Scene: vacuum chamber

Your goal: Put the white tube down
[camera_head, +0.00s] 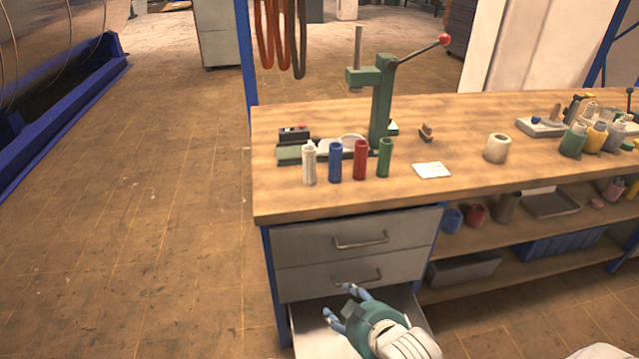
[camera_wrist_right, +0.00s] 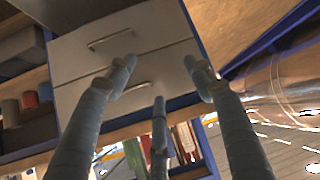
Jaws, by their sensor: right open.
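The white tube (camera_head: 309,163) stands upright near the left front part of the workbench top (camera_head: 290,205). It is first in a row with a blue tube (camera_head: 335,162), a red tube (camera_head: 360,160) and a green tube (camera_head: 384,158). My right gripper (camera_head: 338,302) is open and empty, low in front of the drawers and well below the white tube, not touching it. Its spread fingers also show in the right wrist view (camera_wrist_right: 160,78), facing two drawer fronts with handles. The white tube cannot be made out in the wrist view. My left gripper is out of view.
A pulled-out drawer (camera_head: 306,325) lies beneath my right gripper, below two shut drawers (camera_head: 355,240). A green lever press (camera_head: 382,100) stands behind the tubes. A white card (camera_head: 432,170) and a pale roll (camera_head: 497,148) lie to the right. The floor at left is clear.

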